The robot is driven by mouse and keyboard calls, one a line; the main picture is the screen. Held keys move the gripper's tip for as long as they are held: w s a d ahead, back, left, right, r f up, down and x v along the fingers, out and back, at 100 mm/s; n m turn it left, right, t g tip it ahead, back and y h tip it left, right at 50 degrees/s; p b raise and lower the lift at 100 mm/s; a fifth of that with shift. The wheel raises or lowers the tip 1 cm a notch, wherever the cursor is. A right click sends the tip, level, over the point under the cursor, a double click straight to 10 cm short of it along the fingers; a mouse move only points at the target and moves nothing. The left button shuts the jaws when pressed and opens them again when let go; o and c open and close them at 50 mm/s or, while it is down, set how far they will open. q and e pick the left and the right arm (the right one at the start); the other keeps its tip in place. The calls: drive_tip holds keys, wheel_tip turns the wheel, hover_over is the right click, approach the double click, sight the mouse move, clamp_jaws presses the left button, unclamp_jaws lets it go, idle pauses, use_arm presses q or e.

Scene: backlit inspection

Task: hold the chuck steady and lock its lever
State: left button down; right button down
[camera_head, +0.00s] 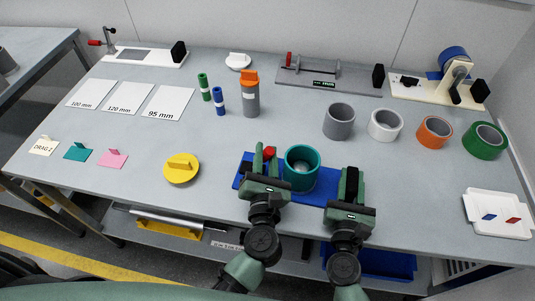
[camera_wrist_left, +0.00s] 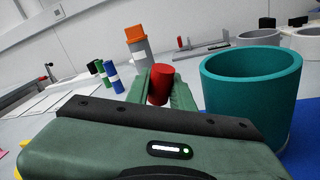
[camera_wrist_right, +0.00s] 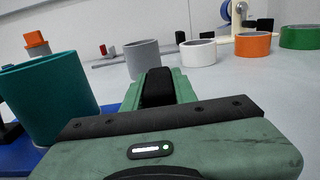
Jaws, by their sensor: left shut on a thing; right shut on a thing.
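The chuck has a blue base (camera_head: 314,191) near the front edge of the table. A teal hollow cylinder (camera_head: 296,180) stands upright on it, between my grippers, and shows large in the left wrist view (camera_wrist_left: 250,95). My left gripper (camera_head: 267,164) is shut on the red lever knob (camera_head: 269,152) at the base's left end; the red knob (camera_wrist_left: 160,85) sits between its fingers. My right gripper (camera_head: 350,183) is shut on the black block (camera_wrist_right: 157,88) at the base's right end. The lever's lower part is hidden by my left gripper.
A yellow lidded disc (camera_head: 181,174) lies to the left. Grey (camera_head: 339,122), white (camera_head: 385,126), orange (camera_head: 434,133) and green (camera_head: 486,141) rings stand behind to the right. An orange-topped grey canister (camera_head: 251,98) stands behind. A white tray (camera_head: 497,228) is at far right.

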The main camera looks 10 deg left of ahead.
use_arm(q)
drive_tip(key=a+n, duration=0.2)
drive_tip(key=n, duration=0.1)
drive_tip(key=shift+a+r+g, duration=0.15)
drive_tip(key=shift+r+g, duration=0.15)
use_arm(e)
drive_tip(key=shift+s+f, duration=0.1)
drive_tip(key=shift+f, duration=0.2)
use_arm(q)
drive_tip(key=shift+a+n+g+h, duration=0.3)
drive_tip(key=shift+a+n, duration=0.75)
drive_tip(key=shift+n, duration=0.15)
drive_tip(key=a+n, duration=0.1)
drive_tip(key=a+n+h, duration=0.1)
drive_tip(key=shift+w+a+f+n, duration=0.15)
drive_tip(key=shift+f+n, duration=0.05)
drive_tip(key=shift+n, duration=0.1)
drive_tip(key=shift+a+f+n+g+h, duration=0.35)
drive_tip(key=shift+a+n, duration=0.35)
drive_tip(key=shift+n, duration=0.3)
drive_tip(key=c, duration=1.5)
unclamp_jaws()
drive_tip(key=v, duration=1.2)
